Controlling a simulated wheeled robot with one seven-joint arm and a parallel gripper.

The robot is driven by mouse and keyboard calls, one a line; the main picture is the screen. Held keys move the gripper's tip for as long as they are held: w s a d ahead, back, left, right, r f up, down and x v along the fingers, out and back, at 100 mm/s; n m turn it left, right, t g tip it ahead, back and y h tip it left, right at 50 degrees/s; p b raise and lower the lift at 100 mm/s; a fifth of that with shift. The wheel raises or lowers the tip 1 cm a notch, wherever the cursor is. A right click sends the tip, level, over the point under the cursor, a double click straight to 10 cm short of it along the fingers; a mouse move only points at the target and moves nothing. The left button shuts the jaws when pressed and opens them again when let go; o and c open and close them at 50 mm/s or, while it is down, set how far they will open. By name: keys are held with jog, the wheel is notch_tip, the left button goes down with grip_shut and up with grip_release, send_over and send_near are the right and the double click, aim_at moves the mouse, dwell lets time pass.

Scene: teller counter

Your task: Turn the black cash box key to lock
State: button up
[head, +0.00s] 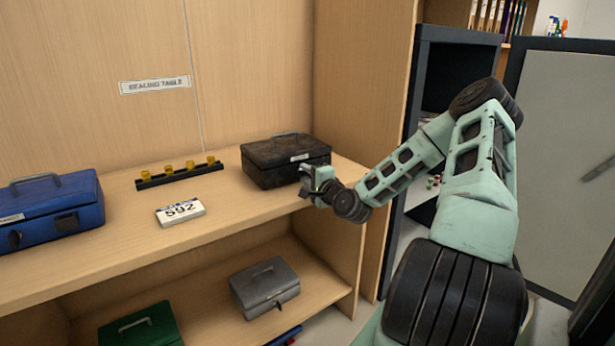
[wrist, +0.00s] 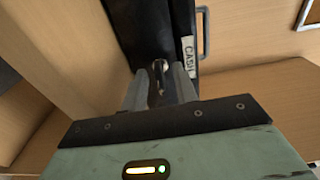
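The black cash box (head: 283,163) stands closed on the upper shelf in the head view, with its carry handle on the lid. A small metal key (wrist: 160,72) sits at the lock on that front. My gripper (head: 311,180) is at the right part of the box front. In the wrist view my gripper (wrist: 160,88) has its two fingers on either side of the key, with gaps showing between key and fingers. The head view hides the key behind my gripper.
A blue cash box (head: 50,212) stands at the left of the shelf (head: 110,245). A black rack with yellow pieces (head: 180,174) and a number plate (head: 180,212) lie between. A wooden side panel (head: 362,80) rises right of the black box. A grey box (head: 264,287) sits below.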

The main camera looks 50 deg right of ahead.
grip_shut()
jog(key=shift+n, duration=0.3)
jog(key=n, duration=0.7)
jog(key=shift+f+b, duration=0.1)
jog(key=shift+b, duration=0.3)
jog(key=n+b, duration=0.2)
jog(key=n, duration=0.3)
jog(key=shift+b, duration=0.35)
jog(key=n+b, duration=0.3)
jog(key=n, duration=0.2)
jog(key=shift+n+b, duration=0.3)
